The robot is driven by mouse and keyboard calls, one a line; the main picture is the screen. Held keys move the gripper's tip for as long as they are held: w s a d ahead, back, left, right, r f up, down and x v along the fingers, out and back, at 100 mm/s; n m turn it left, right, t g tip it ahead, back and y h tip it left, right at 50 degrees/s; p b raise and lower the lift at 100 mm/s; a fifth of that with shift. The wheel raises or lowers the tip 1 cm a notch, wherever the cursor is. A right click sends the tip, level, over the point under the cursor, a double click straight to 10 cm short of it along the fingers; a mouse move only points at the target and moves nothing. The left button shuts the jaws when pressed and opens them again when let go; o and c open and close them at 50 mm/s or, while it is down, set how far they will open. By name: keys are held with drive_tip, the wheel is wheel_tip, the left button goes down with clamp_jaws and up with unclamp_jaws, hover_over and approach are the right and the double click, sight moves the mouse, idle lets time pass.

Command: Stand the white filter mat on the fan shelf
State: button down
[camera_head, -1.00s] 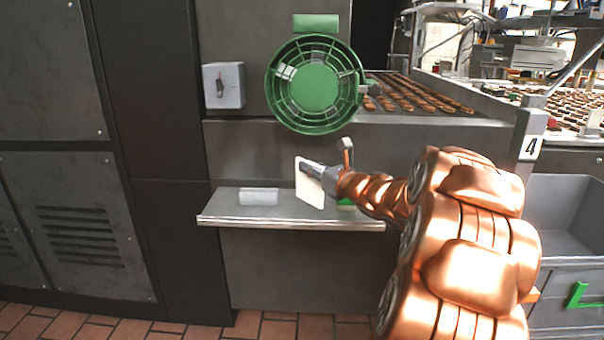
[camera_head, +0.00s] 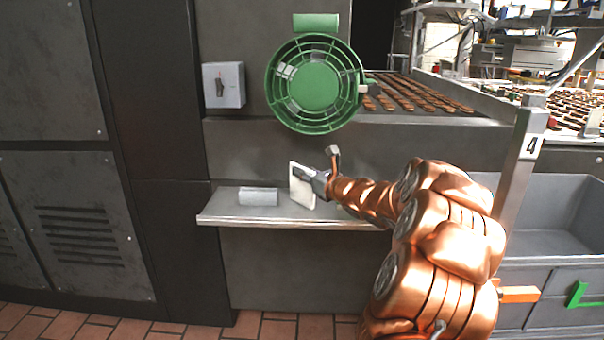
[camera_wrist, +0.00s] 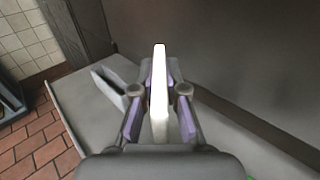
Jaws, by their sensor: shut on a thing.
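The white filter mat (camera_head: 301,188) is a thin pale slab, held upright over the shelf. It also shows edge-on in the wrist view (camera_wrist: 158,95). My gripper (camera_head: 312,180) is shut on the mat, with one finger on each face (camera_wrist: 159,90). The fan shelf (camera_head: 235,218) is a grey metal ledge below the green fan (camera_head: 316,85). The mat's lower edge is close to the shelf; I cannot tell whether it touches. A grey holder (camera_head: 258,196) lies on the shelf left of the mat, and in the wrist view it looks like a slotted block (camera_wrist: 112,87).
A grey switch box (camera_head: 223,85) is on the wall left of the fan. A grey bin (camera_head: 550,215) stands at the right, past a post marked 4 (camera_head: 525,160). Dark cabinets (camera_head: 70,220) stand at the left. The shelf's left end is bare.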

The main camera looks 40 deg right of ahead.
drive_tip(key=shift+f+b, duration=0.15)
drive_tip(key=shift+b, duration=0.25)
drive_tip(key=c, duration=1.2)
unclamp_jaws()
drive_tip(key=shift+r+p, duration=0.25)
drive_tip(key=shift+p, duration=0.05)
drive_tip(key=shift+r+p, duration=0.2)
drive_tip(key=shift+p, duration=0.15)
drive_tip(key=s, duration=0.7)
drive_tip(key=shift+s+d+f, duration=0.2)
drive_tip(key=shift+s+d, duration=0.05)
drive_tip(key=shift+d, duration=0.05)
drive_tip(key=shift+r, duration=0.1)
